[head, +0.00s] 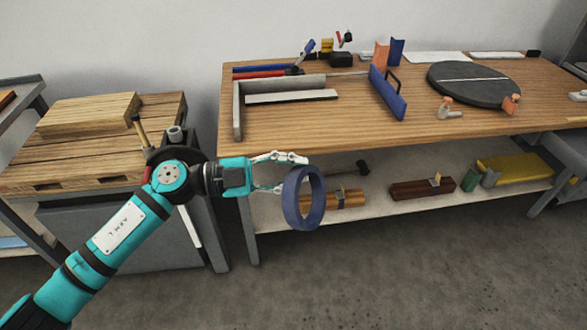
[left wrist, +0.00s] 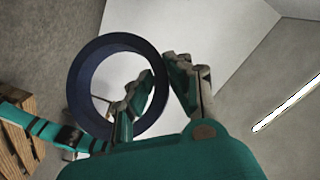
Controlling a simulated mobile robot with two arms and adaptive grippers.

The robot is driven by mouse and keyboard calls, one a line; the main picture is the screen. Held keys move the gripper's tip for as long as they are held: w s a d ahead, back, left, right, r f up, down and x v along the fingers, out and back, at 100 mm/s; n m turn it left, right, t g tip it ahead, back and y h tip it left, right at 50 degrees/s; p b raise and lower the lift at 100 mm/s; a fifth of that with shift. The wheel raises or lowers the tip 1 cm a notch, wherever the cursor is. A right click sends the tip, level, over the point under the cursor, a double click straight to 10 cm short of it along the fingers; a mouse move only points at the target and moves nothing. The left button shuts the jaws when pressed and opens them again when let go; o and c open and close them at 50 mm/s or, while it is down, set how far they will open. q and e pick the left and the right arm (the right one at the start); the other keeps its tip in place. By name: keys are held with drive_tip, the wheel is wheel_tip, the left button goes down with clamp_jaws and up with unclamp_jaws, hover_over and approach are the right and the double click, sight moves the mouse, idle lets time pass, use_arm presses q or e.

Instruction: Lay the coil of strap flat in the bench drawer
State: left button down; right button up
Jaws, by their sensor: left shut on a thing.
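The coil of strap is a dark blue ring (head: 290,205), upright in the air in front of the bench in the head view. My left gripper (head: 293,173) is shut on its rim. In the left wrist view, the coil (left wrist: 78,88) shows its round opening, with one finger of the left gripper (left wrist: 161,78) inside the ring and the other outside. I cannot make out an open bench drawer in either view. My right gripper is not in view.
The wooden workbench (head: 330,125) carries a grey angled frame (head: 238,112), a blue upright plate (head: 387,95) and a dark round disc (head: 450,88). Its lower shelf (head: 385,208) holds several items. A pallet-topped stand (head: 90,150) is at left. The front floor is clear.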

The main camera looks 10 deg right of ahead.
use_arm(q)
drive_tip(key=shift+f+t, duration=0.2)
drive_tip(key=shift+t, duration=0.1)
drive_tip(key=s+a+f+n+t+y, duration=0.3)
drive_tip(key=a+n+t+y, duration=0.3)
drive_tip(key=a, duration=0.3)
drive_tip(key=s+a+f+n+t+y, duration=0.3)
drive_tip(key=a+n+t+y, duration=0.3)
drive_tip(key=a, duration=0.3)
drive_tip(key=s+a+f+n+t+y, duration=0.3)
drive_tip(key=s+a+n+t+y, duration=0.2)
drive_tip(key=a, duration=0.4)
drive_tip(key=shift+s+a+n+t+y, duration=0.35)
drive_tip(key=shift+n+t+y, duration=0.15)
drive_tip(key=shift+n+t, duration=0.25)
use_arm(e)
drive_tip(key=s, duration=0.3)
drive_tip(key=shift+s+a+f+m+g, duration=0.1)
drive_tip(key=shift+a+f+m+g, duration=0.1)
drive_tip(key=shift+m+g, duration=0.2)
use_arm(q)
drive_tip(key=shift+d, duration=0.1)
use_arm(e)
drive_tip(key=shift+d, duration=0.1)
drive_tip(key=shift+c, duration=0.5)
